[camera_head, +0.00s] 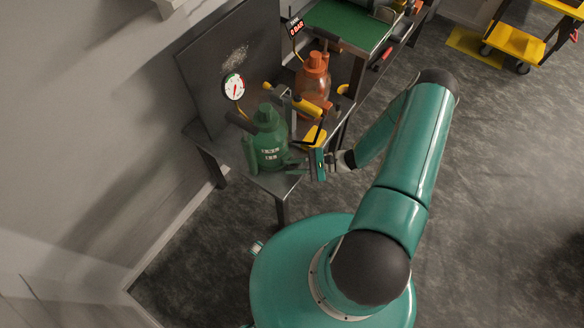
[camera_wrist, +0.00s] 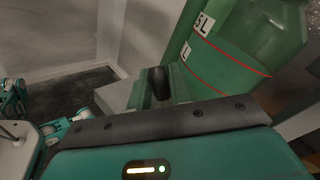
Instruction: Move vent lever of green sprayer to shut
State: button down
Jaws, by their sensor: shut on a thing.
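The green sprayer (camera_head: 268,141) stands upright on the dark bench, with a rounded top and white lettering. In the wrist view its translucent green body (camera_wrist: 225,60) fills the upper right, with white labels and red lines. My gripper (camera_head: 292,166) reaches in from the right, low beside the sprayer. In the wrist view a dark, round-ended piece, which looks like the vent lever (camera_wrist: 158,84), stands between the pale green fingers, and they are shut on it. The lever is too small to make out in the head view, so its setting cannot be told.
An orange sprayer (camera_head: 314,78) stands behind the green one. A round gauge (camera_head: 234,87) is in front of the dark back panel (camera_head: 222,55). A yellow-and-black handle (camera_head: 292,99) lies between the sprayers. Open floor (camera_head: 490,180) is to the right.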

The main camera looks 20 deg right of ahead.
jog(key=m, duration=0.1)
jog(key=m+y, duration=0.1)
jog(key=d+m+y, duration=0.1)
jog(key=shift+w+r+t, duration=0.3)
jog(key=shift+w, duration=0.05)
jog(key=shift+w+d+r+m+t+y, duration=0.15)
jog(key=shift+m+t+y, duration=0.25)
jog(key=shift+m, duration=0.4)
jog(key=shift+w+d+f+m+t+y, duration=0.15)
jog(key=shift+d+m+t+y, duration=0.25)
jog(key=shift+m, duration=0.4)
jog(key=shift+w+d+r+m+t+y, duration=0.15)
jog(key=shift+m+t+y, duration=0.15)
jog(key=shift+m+t, duration=0.35)
jog(key=shift+m, duration=0.35)
jog(key=c, duration=1.3)
grip_release()
jog(key=v, duration=1.3)
jog(key=shift+d, duration=0.35)
